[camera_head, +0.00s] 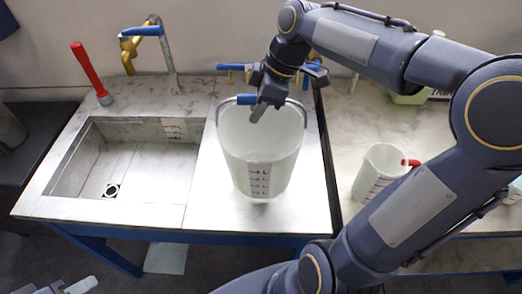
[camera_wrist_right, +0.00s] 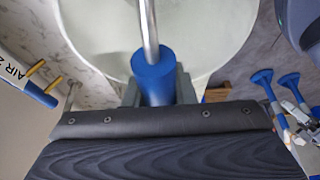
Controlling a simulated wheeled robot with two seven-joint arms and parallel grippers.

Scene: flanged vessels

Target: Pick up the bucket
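The bucket (camera_head: 262,150) is a pale, translucent tapered vessel with dark litre marks on its front. It is upright over the counter right of the sink; I cannot tell whether its base touches the counter. Its wire handle has a blue grip (camera_head: 246,99), raised above the rim. My right gripper (camera_head: 266,102) is at this grip from above. In the right wrist view the blue grip (camera_wrist_right: 153,78) lies between the fingers, which close on its sides; the bucket's mouth (camera_wrist_right: 100,35) is beyond. A pale part at the lower left edge, seemingly my left gripper (camera_head: 80,286), barely shows.
A steel sink (camera_head: 135,165) lies left of the bucket, with a tap (camera_head: 165,60) behind and a red-handled tool (camera_head: 91,72) at its back left. A smaller jug (camera_head: 380,170) with a red handle stands on the counter at right. My right arm passes over that counter.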

